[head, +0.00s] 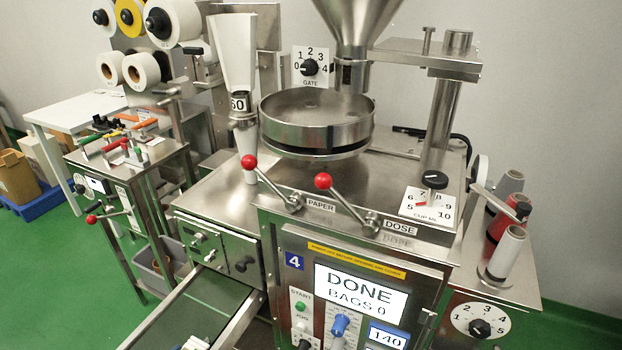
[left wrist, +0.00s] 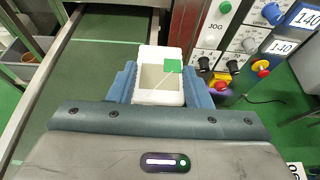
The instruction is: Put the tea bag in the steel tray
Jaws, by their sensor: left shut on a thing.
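In the left wrist view a white tea bag (left wrist: 150,76) with a beige middle, a thin string and a green tag (left wrist: 172,66) sits between the blue fingers of my left gripper (left wrist: 162,84). The gripper is shut on it. The bag is held in front of the machine's control panel, by the right rail of a green belt (left wrist: 95,70). In the head view, small white parts show at the bottom edge, too cropped to name. I cannot make out a separate steel tray in either view. My right gripper is in neither view.
A side table (head: 130,155) with coloured-handled tools stands at the left. Thread spools (head: 508,250) stand at the right.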

